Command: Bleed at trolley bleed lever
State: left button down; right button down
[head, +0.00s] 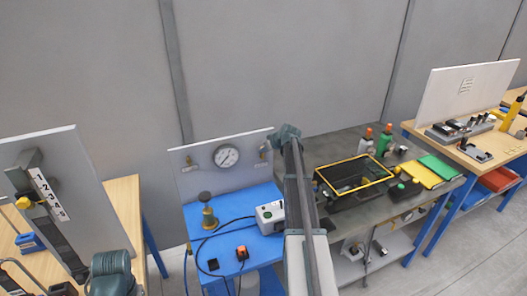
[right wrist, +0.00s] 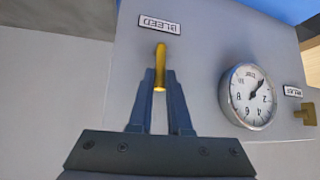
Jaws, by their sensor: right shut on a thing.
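The blue trolley (head: 240,228) has an upright grey panel (head: 205,180) with a round gauge (head: 227,156); the gauge also shows in the right wrist view (right wrist: 250,96). The yellow bleed lever (right wrist: 160,66) sticks out beside the BLEED label (right wrist: 168,24), which appears upside down. My right gripper (right wrist: 161,80) is shut on this lever, one finger on each side. In the head view my right gripper (head: 283,133) is at the panel's right edge, its fingers hard to make out.
A second brass lever (right wrist: 306,113) is past the gauge. A brass-coloured fitting (head: 208,212), a grey box (head: 270,215), an orange-topped item (head: 241,253) and dark cables lie on the trolley. A grey bench (head: 360,220) with a yellow-rimmed black tray (head: 355,175) stands at right.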

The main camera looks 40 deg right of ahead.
jog(key=shift+s, duration=0.1)
dwell(0.3)
jog(key=c, duration=0.9)
grip_release()
jog(key=shift+f, duration=0.1)
jog(key=shift+o, duration=0.2)
jog(key=p+v, duration=0.9)
jog(key=v, duration=0.4)
jog(key=shift+s+r+p, duration=0.25)
jog(key=shift+r+p, duration=0.05)
jog(key=shift+p, duration=0.1)
jog(key=shift+d, duration=0.1)
